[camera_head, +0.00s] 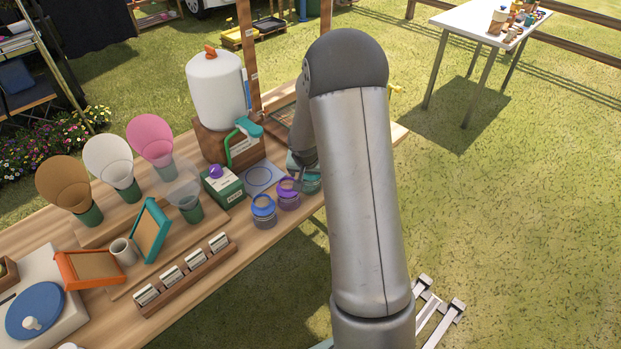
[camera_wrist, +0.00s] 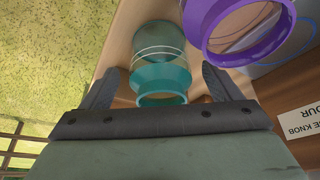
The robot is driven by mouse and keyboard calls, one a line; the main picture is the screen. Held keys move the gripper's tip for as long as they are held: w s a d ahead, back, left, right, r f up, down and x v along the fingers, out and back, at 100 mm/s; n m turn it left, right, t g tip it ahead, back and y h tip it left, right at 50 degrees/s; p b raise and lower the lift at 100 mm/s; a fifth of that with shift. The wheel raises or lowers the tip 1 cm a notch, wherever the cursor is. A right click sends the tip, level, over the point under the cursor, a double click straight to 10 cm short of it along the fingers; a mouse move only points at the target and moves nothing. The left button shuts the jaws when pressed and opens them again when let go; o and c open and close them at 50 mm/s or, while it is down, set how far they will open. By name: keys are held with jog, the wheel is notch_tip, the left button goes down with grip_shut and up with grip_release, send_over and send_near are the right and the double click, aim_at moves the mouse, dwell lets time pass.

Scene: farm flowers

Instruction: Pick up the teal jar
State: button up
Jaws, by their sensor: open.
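The teal jar (camera_wrist: 160,72) is a clear glass jar with a teal funnel-shaped collar. In the wrist view it lies between the two spread fingers of my gripper (camera_wrist: 157,88), with gaps on both sides. In the head view the teal jar (camera_head: 311,183) stands at the table's right edge, partly hidden by my arm. My gripper (camera_head: 298,165) is open there, at the jar, its fingers mostly hidden.
A purple-collared jar (camera_head: 289,194) stands close beside the teal one, and shows large in the wrist view (camera_wrist: 245,25). A blue-collared jar (camera_head: 263,212) is further left. A white dispenser (camera_head: 216,90) on a wooden block stands behind. Grass lies beyond the table edge.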

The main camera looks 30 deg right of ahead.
jog(key=c, duration=1.2)
